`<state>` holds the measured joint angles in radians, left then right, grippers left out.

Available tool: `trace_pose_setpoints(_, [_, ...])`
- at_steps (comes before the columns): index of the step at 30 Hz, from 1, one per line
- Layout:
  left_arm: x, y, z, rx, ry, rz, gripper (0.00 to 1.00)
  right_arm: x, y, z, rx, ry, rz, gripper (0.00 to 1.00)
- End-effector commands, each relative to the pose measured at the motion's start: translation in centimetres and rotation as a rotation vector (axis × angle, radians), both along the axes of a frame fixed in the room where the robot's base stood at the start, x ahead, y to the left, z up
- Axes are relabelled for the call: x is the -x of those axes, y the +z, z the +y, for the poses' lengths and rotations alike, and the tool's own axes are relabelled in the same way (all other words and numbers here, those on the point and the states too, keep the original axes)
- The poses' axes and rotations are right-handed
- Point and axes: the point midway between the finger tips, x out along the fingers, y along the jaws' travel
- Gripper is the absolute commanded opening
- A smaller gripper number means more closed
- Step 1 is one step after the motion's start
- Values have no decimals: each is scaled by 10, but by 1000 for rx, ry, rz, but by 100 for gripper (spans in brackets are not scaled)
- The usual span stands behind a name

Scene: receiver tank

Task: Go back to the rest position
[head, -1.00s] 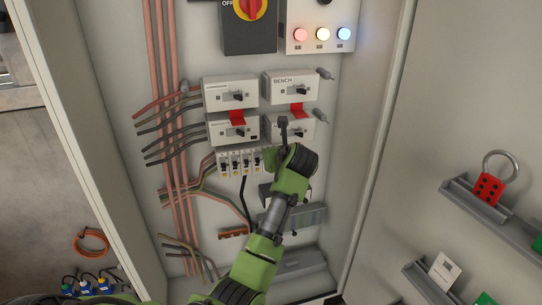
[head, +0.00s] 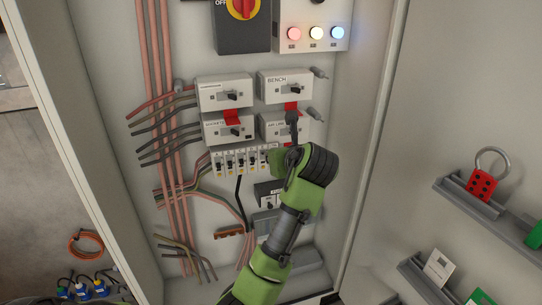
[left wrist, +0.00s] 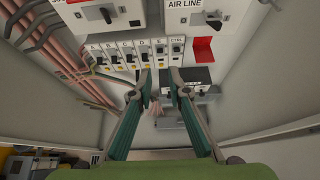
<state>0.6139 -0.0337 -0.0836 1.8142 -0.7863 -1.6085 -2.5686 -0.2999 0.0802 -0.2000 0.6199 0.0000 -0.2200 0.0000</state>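My left arm reaches up from the bottom of the head view into the open cabinet. Its gripper (head: 292,120) shows as a dark, narrow shape in front of the AIR LINE switch unit (head: 270,127). In the left wrist view the two fingers of my left gripper (left wrist: 161,88) stand apart with nothing between them. They are in front of and below the row of small breakers (left wrist: 127,55); contact with the panel cannot be told. My right gripper is not in view.
Switch units, including BENCH (head: 284,84), and pink and grey cables (head: 182,200) fill the panel around my arm. The cabinet's side edge (head: 370,150) stands to the right. Beyond it, a shelf (head: 470,200) carries a red padlock-like hasp (head: 481,184).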

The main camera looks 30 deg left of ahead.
Motion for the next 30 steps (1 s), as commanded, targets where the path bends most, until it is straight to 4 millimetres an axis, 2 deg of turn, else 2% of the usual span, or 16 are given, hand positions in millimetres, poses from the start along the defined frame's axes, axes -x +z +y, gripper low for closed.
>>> trace_pose_setpoints(6, [7, 5, -8, 1, -1, 0, 17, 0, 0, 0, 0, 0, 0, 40])
trace_pose_setpoints(19, [7, 5, -8, 1, 0, 1, 17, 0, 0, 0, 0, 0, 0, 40])
trace_pose_setpoints(22, [4, -4, -9, 8, -1, 0, 17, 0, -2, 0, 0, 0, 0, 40])
trace_pose_setpoints(23, [2, -12, -10, 14, -1, -2, 17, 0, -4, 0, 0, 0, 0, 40])
trace_pose_setpoints(26, [-8, -55, -16, 59, -2, -17, 17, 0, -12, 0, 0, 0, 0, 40])
trace_pose_setpoints(29, [-20, -123, -27, 145, 3, -44, 17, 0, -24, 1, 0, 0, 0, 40])
trace_pose_setpoints(30, [-22, -155, -32, 190, 9, -54, 17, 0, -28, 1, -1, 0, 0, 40])
